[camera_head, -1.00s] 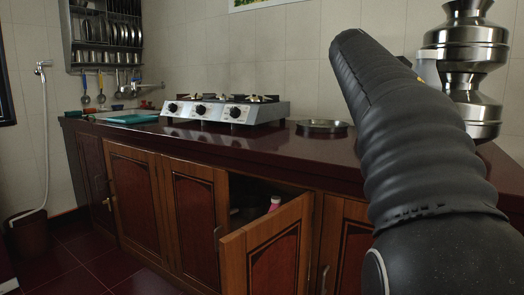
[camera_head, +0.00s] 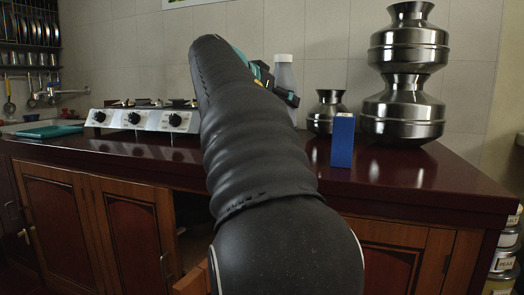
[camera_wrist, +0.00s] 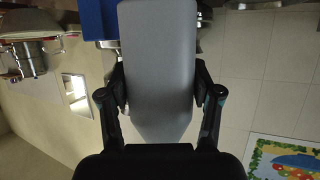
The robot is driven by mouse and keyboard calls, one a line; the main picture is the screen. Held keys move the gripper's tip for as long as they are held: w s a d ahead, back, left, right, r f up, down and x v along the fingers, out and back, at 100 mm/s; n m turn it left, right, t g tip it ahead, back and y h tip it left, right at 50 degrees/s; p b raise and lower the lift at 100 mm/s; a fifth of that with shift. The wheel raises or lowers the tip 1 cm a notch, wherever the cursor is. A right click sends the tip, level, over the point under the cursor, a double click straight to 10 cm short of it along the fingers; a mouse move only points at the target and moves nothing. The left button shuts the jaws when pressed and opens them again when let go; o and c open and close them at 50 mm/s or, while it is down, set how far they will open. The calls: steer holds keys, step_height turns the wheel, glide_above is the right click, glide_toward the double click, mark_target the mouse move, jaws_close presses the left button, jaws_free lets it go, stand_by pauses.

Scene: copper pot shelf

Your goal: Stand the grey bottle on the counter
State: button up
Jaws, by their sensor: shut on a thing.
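The grey bottle (camera_head: 284,77) stands roughly upright behind my arm in the head view, its pale cap on top. My gripper (camera_wrist: 158,92) is shut on it, with one finger on each side of its body in the wrist view, where the bottle (camera_wrist: 158,60) also shows. Only part of the gripper shows in the head view, past the end of my arm. The counter (camera_head: 420,175) is dark red and glossy. The bottle's base is hidden behind my arm, so I cannot tell whether it touches the counter.
A blue box (camera_head: 342,140) stands on the counter right of the bottle. A small metal pot (camera_head: 325,112) is behind it, and large stacked metal pots (camera_head: 403,105) stand farther right. A stove (camera_head: 145,119) is at left. Bare counter lies in front of the large pots.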

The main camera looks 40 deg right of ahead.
steer(key=shift+w+d+f+b, duration=0.1)
steer(key=shift+w+d+f, duration=1.05)
steer(key=shift+w+f, duration=0.55)
steer(key=shift+w+d+f+b, duration=0.1)
steer(key=shift+w+d+f, duration=1)
steer(key=shift+w+f, duration=0.6)
steer(key=shift+w+d+f+b, duration=0.1)
steer(key=shift+w+d+f, duration=1.15)
steer(key=shift+f, duration=0.75)
steer(key=shift+a, duration=0.1)
steer(key=shift+f, duration=0.2)
steer(key=o, duration=1.2)
steer(key=shift+o, duration=0.2)
steer(key=shift+r, duration=0.1)
